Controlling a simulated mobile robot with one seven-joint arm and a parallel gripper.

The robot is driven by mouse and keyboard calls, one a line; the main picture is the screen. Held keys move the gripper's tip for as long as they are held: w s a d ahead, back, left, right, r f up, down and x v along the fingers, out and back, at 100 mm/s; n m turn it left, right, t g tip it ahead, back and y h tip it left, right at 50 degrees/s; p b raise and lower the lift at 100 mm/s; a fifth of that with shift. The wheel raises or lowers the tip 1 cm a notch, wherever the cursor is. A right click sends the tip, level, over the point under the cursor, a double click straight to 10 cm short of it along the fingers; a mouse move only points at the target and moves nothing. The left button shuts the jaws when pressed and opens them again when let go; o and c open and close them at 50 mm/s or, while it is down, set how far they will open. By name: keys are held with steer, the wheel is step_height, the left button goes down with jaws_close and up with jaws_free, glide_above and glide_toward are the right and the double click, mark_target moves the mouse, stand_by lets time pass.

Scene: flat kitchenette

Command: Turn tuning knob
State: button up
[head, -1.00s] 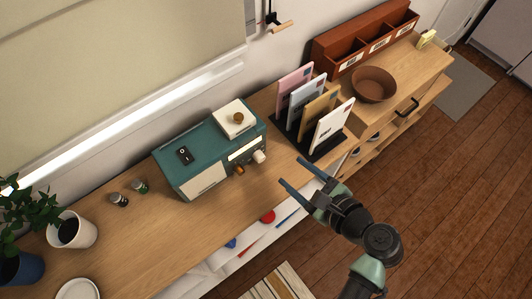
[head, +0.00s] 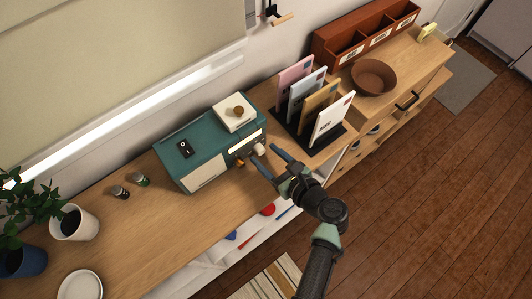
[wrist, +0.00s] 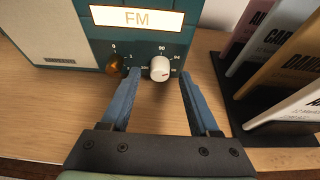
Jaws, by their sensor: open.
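The teal radio (head: 205,146) stands on the wooden sideboard, its front facing my arm. In the wrist view its lit panel (wrist: 137,18) reads FM. Below the panel are an amber knob (wrist: 117,66) on the left and a white knob (wrist: 160,68) on the right, with number marks around them. My gripper (head: 266,157) is open in front of the radio's front face. In the wrist view its blue fingers (wrist: 161,77) point at the radio, with the white knob between them. I cannot tell whether either finger touches the knob. The left finger is close to the amber knob.
A black rack (head: 309,137) with several upright envelopes stands right of the radio, near my gripper. A brown bowl (head: 373,77) and a red-brown sorter (head: 331,51) are farther right.

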steer(key=shift+w+a+f, duration=0.15)
steer(key=shift+w+a, duration=0.1)
steer(key=shift+w, duration=0.05)
steer(key=shift+c, duration=0.4)
jaws_close()
